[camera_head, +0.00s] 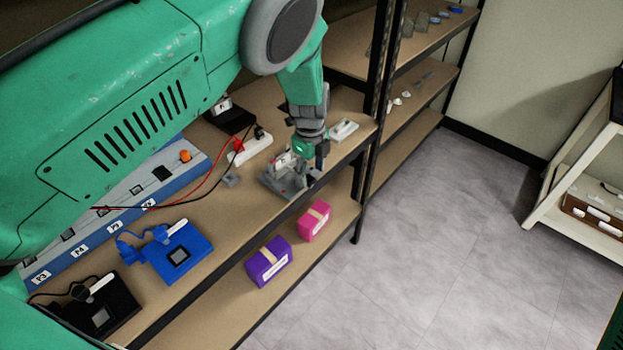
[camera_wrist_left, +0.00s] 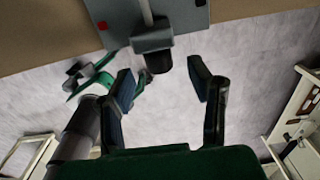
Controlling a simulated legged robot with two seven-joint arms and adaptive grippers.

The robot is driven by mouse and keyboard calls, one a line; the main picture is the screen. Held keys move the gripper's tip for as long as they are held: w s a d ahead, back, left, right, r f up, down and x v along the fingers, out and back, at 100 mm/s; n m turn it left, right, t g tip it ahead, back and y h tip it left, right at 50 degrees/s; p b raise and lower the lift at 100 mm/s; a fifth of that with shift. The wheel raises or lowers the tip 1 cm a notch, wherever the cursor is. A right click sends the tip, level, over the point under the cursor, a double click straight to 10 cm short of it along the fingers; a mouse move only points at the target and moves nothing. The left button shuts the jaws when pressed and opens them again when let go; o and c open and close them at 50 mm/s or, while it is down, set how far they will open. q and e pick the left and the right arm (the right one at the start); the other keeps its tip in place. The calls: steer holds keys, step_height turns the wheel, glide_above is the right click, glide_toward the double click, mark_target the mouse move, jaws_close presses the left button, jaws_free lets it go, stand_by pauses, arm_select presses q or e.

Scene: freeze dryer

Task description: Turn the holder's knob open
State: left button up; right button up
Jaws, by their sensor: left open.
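The holder (camera_head: 272,184) is a grey base with an upright part, standing near the front edge of the wooden bench. In the left wrist view its grey plate (camera_wrist_left: 185,14) shows at the top, with a red spot on it. Its dark knob (camera_wrist_left: 158,61) sticks out from the plate's edge. My left gripper (camera_head: 312,168) is at the holder in the head view. In the left wrist view the left gripper (camera_wrist_left: 161,70) is open, with its fingertips on either side of the knob's end and a gap on both sides.
A white power strip (camera_head: 250,146) and a white device (camera_head: 343,131) stand near the holder. Blue (camera_head: 178,253) and black (camera_head: 100,312) instruments stand further left. Purple (camera_head: 269,262) and pink (camera_head: 314,221) boxes sit on the lower shelf.

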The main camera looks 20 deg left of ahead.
mark_target(311, 178)
arm_select(q)
steer(key=shift+f, duration=1.75)
jaws_close()
